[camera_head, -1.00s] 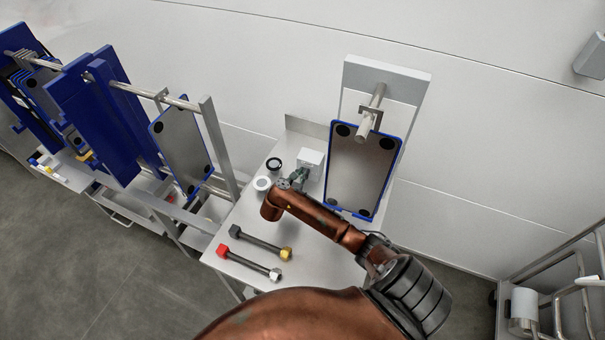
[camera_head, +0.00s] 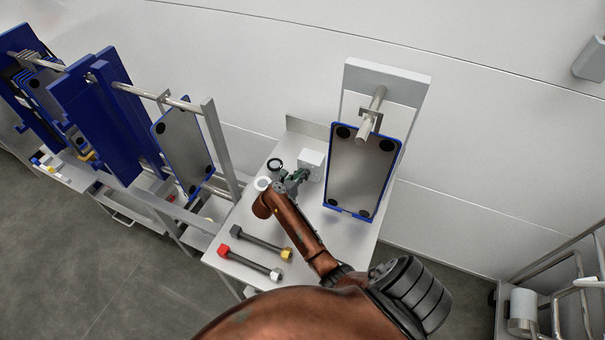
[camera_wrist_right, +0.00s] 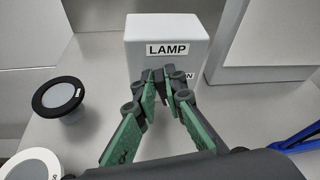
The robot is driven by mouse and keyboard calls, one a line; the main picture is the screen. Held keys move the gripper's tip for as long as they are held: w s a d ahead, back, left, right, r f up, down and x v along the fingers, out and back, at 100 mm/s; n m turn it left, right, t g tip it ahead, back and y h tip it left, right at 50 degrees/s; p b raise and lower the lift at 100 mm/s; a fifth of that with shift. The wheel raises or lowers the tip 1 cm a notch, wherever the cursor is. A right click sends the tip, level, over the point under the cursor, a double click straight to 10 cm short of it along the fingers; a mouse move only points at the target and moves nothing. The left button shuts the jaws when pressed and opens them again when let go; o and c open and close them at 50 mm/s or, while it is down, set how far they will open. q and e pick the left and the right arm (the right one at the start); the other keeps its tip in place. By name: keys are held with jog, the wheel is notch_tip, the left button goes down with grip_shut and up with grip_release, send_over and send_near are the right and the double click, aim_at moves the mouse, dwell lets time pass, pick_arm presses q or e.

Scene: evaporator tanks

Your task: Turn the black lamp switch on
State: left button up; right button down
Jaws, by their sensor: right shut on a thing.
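The white lamp box (camera_head: 313,160) stands on the steel table by the wall. In the right wrist view the box (camera_wrist_right: 165,30) carries a LAMP label, and part of a second label shows to the right of the fingers. My right gripper (camera_head: 302,174) reaches the front of the box. In the right wrist view its green-padded fingertips (camera_wrist_right: 163,80) are shut at the front face, just below the LAMP label, on the black lamp switch, which the fingers almost wholly hide. I cannot tell the switch's position. My left gripper is not in view.
A black-rimmed round piece (camera_wrist_right: 61,97) and a white-rimmed one (camera_head: 262,184) lie left of the box. Two dark bars with red (camera_head: 223,251) and yellow (camera_head: 286,254) ends lie nearer. A blue-framed plate (camera_head: 360,170) stands to the right. Blue plates on a rack (camera_head: 110,115) stand left.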

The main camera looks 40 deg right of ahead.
jog(key=shift+w+a+f+n+g+h, duration=0.25)
jog(key=shift+n+g+h, duration=0.2)
jog(key=shift+n, duration=0.35)
jog(key=n, duration=0.1)
jog(key=b, duration=0.1)
jog(key=n+g+h+b, duration=0.1)
jog(key=shift+w+a+f+n, duration=0.15)
jog(key=shift+w+f+n, duration=0.15)
jog(key=n+b, duration=0.1)
jog(key=n+h+b, duration=0.1)
jog(key=f+n+g+h+b, duration=0.1)
jog(key=n, duration=0.1)
jog(key=shift+w+a+b, duration=0.1)
jog(key=shift+w+b, duration=0.2)
jog(key=shift+b, duration=0.05)
jog(key=shift+f+n+h+b, duration=0.25)
jog(key=shift+n+h+b, duration=0.65)
jog(key=shift+n, duration=0.7)
jog(key=c, duration=2)
grip_release()
